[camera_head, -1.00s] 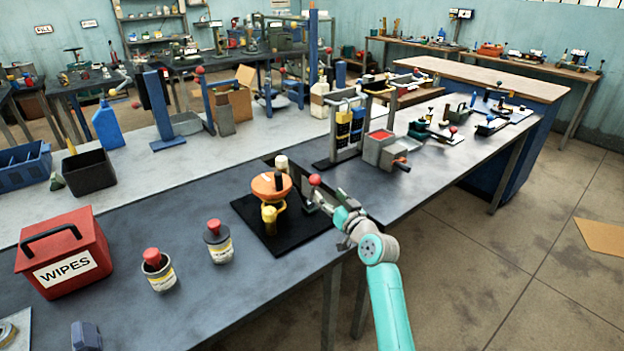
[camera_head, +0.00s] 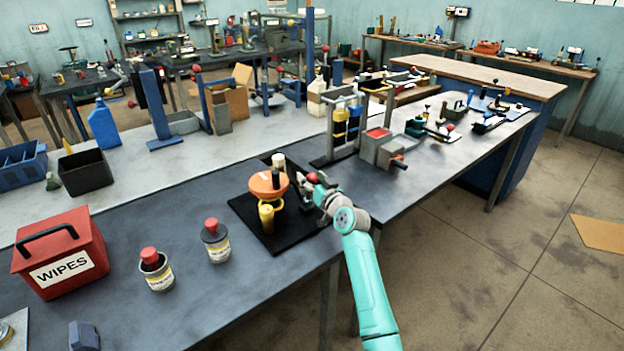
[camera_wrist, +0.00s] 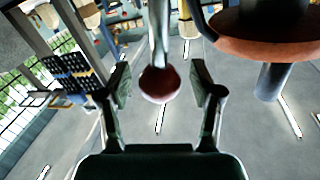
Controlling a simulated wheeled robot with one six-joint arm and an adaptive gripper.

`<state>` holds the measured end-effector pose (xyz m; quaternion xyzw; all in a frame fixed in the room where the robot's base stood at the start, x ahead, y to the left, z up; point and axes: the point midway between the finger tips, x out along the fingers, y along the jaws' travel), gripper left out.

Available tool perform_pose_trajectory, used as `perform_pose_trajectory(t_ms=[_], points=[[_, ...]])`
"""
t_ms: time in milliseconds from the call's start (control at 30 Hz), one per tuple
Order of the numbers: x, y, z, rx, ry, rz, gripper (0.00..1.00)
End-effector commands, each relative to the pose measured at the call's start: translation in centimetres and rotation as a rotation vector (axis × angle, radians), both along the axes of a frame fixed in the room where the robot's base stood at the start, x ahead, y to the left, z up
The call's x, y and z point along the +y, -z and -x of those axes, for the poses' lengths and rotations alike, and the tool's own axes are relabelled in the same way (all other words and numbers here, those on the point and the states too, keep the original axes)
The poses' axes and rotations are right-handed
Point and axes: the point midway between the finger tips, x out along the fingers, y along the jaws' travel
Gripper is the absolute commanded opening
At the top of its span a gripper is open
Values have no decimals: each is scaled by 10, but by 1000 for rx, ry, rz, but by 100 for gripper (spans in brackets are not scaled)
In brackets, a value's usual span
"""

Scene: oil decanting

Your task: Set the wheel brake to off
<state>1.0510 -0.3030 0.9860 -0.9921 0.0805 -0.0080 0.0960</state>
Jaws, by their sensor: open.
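The orange wheel (camera_head: 268,184) sits on a stand with a yellow part (camera_head: 266,216) on a black mat (camera_head: 290,240). A lever with a red ball knob (camera_head: 312,178) stands just right of the wheel; I take it for the brake lever. In the wrist view the knob (camera_wrist: 160,86) hangs on a pale rod (camera_wrist: 158,35) between the fingers of my gripper (camera_wrist: 162,80). The fingers are open, with a gap visible on each side of the knob. In the head view my gripper (camera_head: 316,192) is at the lever and partly hides it. The wheel's underside (camera_wrist: 270,45) shows at upper right in the wrist view.
Left of the mat stand two red-capped cans (camera_head: 216,240) and a red WIPES box (camera_head: 62,255). Behind right are a rack with yellow and blue cylinders (camera_head: 340,128) and a grey box with a red top (camera_head: 376,145). The bench front between mat and cans is clear.

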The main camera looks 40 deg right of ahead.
Motion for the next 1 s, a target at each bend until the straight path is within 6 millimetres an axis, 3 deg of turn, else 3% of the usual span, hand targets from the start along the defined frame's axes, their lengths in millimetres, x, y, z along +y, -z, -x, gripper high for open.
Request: perform_pose_trajectory(t_ms=[33,200,267,300,667,1000], points=[[0,0,0,0,0,0,60],[0,0,0,0,0,0,18],[0,0,0,0,0,0,3],[0,0,0,0,0,0,0],[-4,1,0,2,0,-38,0],[-23,8,0,9,2,-257,0]])
